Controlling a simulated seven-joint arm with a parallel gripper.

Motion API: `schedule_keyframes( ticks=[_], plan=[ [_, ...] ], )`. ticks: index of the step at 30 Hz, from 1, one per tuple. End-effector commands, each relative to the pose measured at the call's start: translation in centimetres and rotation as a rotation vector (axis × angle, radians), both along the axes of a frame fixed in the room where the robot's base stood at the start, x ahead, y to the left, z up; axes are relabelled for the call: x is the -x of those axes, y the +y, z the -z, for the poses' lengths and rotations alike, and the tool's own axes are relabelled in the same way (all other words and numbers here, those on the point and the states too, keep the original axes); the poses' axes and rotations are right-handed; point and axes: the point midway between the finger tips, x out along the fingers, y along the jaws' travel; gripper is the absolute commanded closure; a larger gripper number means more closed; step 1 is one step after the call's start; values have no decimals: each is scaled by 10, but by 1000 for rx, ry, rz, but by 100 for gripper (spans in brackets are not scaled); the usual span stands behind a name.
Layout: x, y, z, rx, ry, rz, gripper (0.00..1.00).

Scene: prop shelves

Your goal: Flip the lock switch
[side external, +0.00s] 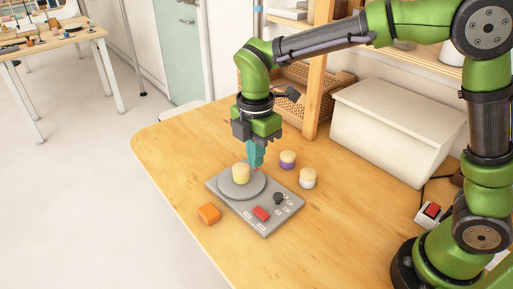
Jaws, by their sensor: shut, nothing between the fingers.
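A flat grey control panel (226,204) lies on the wooden table. It carries a round grey disc (229,189), a red rocker-like piece (261,213), a black knob (278,198) and several small pale keys (289,210). I cannot tell which of these is the lock switch. A pale yellow cylinder (240,174) stands upright on the disc. My gripper (255,164) points down at the far edge of the disc, just behind and right of the yellow cylinder. Its teal fingers are together with nothing seen between them. Whether the tips touch the panel is unclear.
An orange block (209,214) lies left of the panel. Two two-tone cylinders, one purple-based (288,159) and one grey-based (307,178), stand to the right. A white box (395,130) and a red-buttoned box (431,211) are farther right. The table's front left is clear.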

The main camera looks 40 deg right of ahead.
Motion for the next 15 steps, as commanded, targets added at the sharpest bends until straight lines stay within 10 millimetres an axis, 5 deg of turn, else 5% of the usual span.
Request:
schedule_keyframes(
  ticks=[15],
  plan=[
    [1, 0, 99, 2, 5, 1, 100]
  ],
)
